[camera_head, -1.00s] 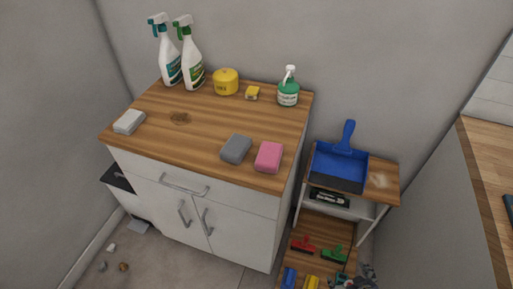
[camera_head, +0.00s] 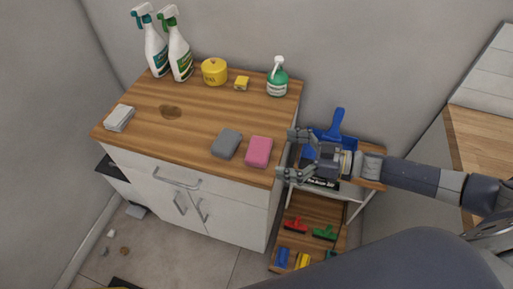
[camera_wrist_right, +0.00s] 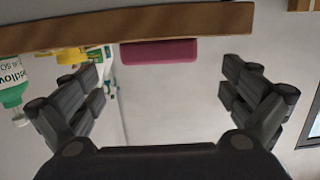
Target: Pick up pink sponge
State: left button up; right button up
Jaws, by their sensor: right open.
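The pink sponge (camera_head: 259,151) lies flat on the wooden counter top near its front right corner, beside a grey sponge (camera_head: 226,143) to its left. My right gripper (camera_head: 290,155) is to the right of the pink sponge, just past the counter's right edge, with its fingers pointing left. It is open and empty, with a gap to the sponge. In the right wrist view the pink sponge (camera_wrist_right: 160,51) shows ahead between the spread fingers (camera_wrist_right: 168,95), against the edge of the counter top. My left gripper is not in view.
The wooden counter top (camera_head: 190,120) also bears a white sponge (camera_head: 119,118), two tall spray bottles, a yellow tub (camera_head: 214,71), a small yellow sponge (camera_head: 241,83) and a green spray bottle (camera_head: 277,78). A blue dustpan (camera_head: 335,126) on a small shelf unit is partly behind my right gripper.

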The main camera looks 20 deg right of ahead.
aim_at(258, 148)
jog(key=x, duration=0.2)
jog(key=shift+w+a, duration=0.2)
jog(key=shift+a, duration=0.1)
jog(key=p+x, duration=0.2)
jog(key=x, duration=0.2)
jog(key=shift+r, duration=0.1)
jog(key=shift+w+a+f, duration=0.25)
jog(key=shift+a, duration=0.2)
jog(key=c, duration=0.8)
